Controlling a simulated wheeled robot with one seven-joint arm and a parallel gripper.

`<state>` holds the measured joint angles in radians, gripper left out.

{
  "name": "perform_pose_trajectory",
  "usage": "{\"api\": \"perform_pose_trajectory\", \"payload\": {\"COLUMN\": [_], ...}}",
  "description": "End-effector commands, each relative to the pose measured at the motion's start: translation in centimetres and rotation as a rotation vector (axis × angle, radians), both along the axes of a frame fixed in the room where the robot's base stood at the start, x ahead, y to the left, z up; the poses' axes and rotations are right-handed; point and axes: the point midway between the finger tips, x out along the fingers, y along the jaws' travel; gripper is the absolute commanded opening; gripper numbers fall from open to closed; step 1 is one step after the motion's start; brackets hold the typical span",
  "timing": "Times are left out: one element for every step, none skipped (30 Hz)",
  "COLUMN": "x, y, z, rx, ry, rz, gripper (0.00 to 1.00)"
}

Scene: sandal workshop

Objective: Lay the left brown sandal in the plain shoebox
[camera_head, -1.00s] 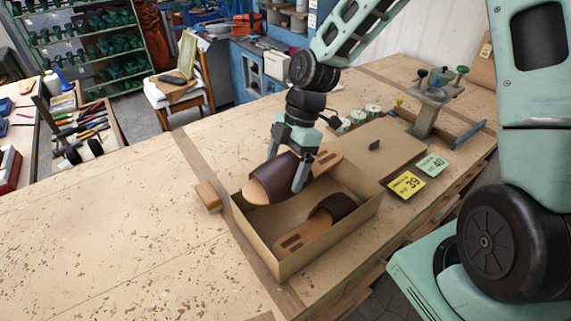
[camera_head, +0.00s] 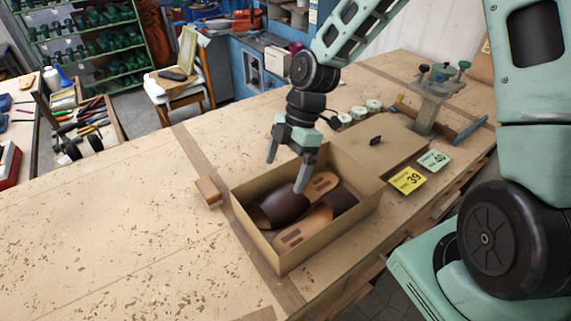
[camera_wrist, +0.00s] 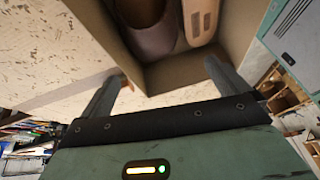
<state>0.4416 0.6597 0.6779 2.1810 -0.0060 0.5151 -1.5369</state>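The plain shoebox (camera_head: 326,242) stands open on the workbench. Two brown sandals lie inside it, side by side. The brown sandal toward the back left (camera_head: 280,205) has its dark strap toward the left end of the box. The other sandal (camera_head: 305,229) lies along the front wall, its strap toward the right. My gripper (camera_head: 285,176) is open and empty above the back left part of the box, apart from both sandals. In the wrist view my gripper's fingers (camera_wrist: 160,85) are spread wide, with the sandals (camera_wrist: 150,35) beyond them in the box.
A small wooden block (camera_head: 208,193) sits just left of the box. A flat cardboard lid (camera_head: 372,146) lies behind it. A yellow card marked 39 (camera_head: 408,180) and a green card marked 40 (camera_head: 434,160) lie to the right. The bench on the left is clear.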

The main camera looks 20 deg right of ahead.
Motion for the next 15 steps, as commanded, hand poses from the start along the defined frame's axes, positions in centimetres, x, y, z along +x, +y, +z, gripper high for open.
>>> {"api": "perform_pose_trajectory", "payload": {"x": [0.0, 0.0, 0.0, 0.0, 0.0, 0.0, 0.1, 0.1, 0.2, 0.3, 0.4, 0.5, 0.6, 0.7, 0.9], "y": [0.0, 0.0, 0.0, 0.0, 0.0, 0.0, 0.0, 0.0, -0.1, -0.4, -0.6, -0.9, -1.2, -1.5, -1.8], "z": [0.0, 0.0, 0.1, 0.1, 0.3, 0.6, 0.9, 1.4, 1.8, 2.0, 2.4, 3.2, 3.8, 4.4, 5.3], "rx": [0.0, 0.0, 0.0, 0.0, 0.0, -0.001, -0.001, -0.001, -0.001, -0.001, -0.001, -0.001, -0.003, -0.001, -0.002], "ry": [0.0, 0.0, 0.0, -0.001, -0.001, -0.002, -0.002, -0.003, -0.005, -0.005, -0.007, -0.008, -0.007, -0.008, -0.007], "rz": [0.0, 0.0, 0.0, 0.0, 0.001, 0.0, 0.0, 0.0, -0.002, -0.003, -0.005, -0.004, -0.005, -0.005, -0.006], "gripper": [1.0, 1.0, 1.0, 1.0, 1.0, 1.0, 1.0, 1.0, 1.0, 1.0, 1.0, 1.0, 1.0, 1.0, 1.0]}}
